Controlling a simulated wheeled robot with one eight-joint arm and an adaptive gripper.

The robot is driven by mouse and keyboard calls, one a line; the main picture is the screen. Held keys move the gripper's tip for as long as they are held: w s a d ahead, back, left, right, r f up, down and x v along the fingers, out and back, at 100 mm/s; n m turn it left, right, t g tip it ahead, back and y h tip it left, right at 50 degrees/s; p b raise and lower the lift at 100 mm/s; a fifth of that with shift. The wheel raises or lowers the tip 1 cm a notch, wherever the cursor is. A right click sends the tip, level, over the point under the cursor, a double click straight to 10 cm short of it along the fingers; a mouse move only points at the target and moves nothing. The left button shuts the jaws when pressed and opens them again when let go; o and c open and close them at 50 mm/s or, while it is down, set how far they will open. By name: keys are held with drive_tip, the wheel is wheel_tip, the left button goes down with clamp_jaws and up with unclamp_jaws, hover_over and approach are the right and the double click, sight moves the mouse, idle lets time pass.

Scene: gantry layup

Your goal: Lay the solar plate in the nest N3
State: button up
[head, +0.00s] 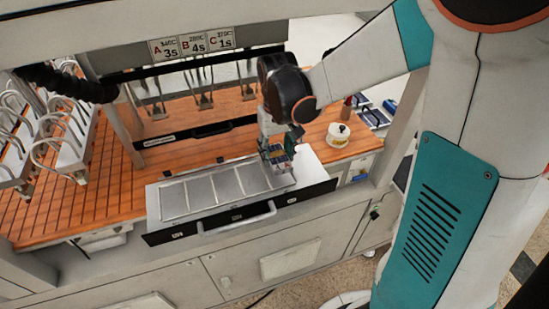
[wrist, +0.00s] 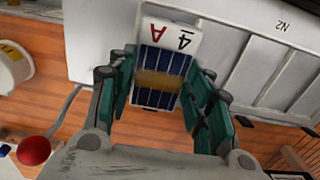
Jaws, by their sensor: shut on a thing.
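The solar plate (wrist: 165,62) is a small dark blue cell panel with a tan band across it and a white end marked "A" and "4". My gripper (wrist: 160,80) is shut on its sides in the wrist view. In the head view my gripper (head: 276,150) holds the plate (head: 279,157) over the right end of the grey nest tray (head: 285,186). The tray has several shallow empty-looking recesses in a row. One label reads N2 in the wrist view; I cannot make out the N3 label. The gap between plate and tray is unclear.
A white pot (head: 339,135) with a yellow label stands right of the tray. A red-topped knob (wrist: 34,150) shows in the wrist view. The gantry beam with its sign (head: 192,44) and hanging hooks stands behind. A handle (head: 237,218) juts from the tray's front.

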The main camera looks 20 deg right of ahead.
sight(277, 155)
wheel_tip(277, 155, down, 4)
drive_tip(key=shift+f, duration=0.1)
idle(0.4)
drive_tip(key=shift+s+f+b, duration=0.15)
drive_tip(key=shift+f+b, duration=0.1)
drive_tip(key=shift+b, duration=0.2)
drive_tip(key=o, duration=1.2)
drive_tip(key=shift+f, duration=0.15)
drive_tip(key=shift+r, duration=0.25)
